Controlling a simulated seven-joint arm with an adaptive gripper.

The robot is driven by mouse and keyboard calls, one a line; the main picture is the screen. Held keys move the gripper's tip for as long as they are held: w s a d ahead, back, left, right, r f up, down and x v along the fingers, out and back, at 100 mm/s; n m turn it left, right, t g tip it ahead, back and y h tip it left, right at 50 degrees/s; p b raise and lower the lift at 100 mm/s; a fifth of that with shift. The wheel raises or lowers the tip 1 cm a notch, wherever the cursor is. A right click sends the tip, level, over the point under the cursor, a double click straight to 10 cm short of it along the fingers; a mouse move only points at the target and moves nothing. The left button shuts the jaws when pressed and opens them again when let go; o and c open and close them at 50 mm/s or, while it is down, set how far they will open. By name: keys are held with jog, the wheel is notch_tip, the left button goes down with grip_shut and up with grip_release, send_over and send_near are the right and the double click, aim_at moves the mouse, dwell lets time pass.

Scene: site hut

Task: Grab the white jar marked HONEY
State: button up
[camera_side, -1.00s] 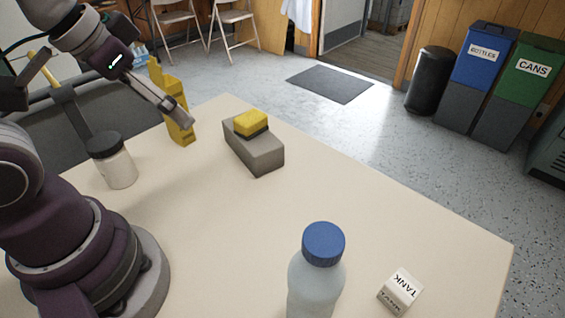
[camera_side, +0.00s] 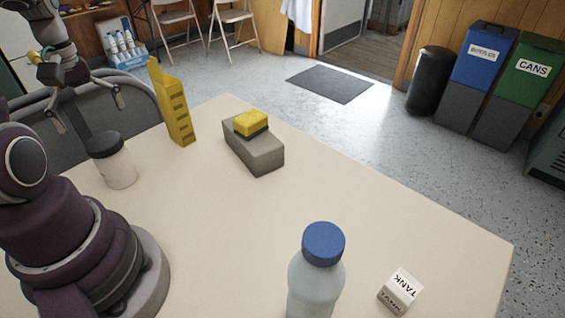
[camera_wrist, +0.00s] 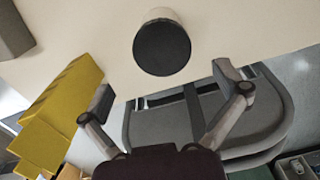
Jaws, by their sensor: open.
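A white jar with a black lid (camera_side: 112,162) stands upright near the table's left edge in the side view, beside my arm's base. No marking on it is readable from here. In the wrist view the jar's dark lid (camera_wrist: 162,48) shows at upper middle, ahead of the gap between my fingers. My gripper (camera_side: 88,116) is at upper left in the side view, behind and above the jar. In the wrist view my gripper (camera_wrist: 165,87) has its fingers spread wide, with nothing between them and apart from the jar.
A yellow upright object (camera_side: 174,108) stands near the jar. A grey block (camera_side: 256,154) carries a yellow-and-dark sponge-like piece (camera_side: 251,123). A blue-capped bottle (camera_side: 317,285) and a small TANK box (camera_side: 400,290) stand in front. A grey chair (camera_wrist: 185,125) is beyond the table edge.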

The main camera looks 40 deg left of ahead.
aim_at(111, 155)
jog(key=f, duration=0.8)
jog(key=shift+s+d+f, duration=0.15)
jog(key=shift+s+f, duration=0.05)
jog(key=shift+f, duration=0.15)
jog(key=shift+c, duration=0.3)
jog(key=c, duration=1.2)
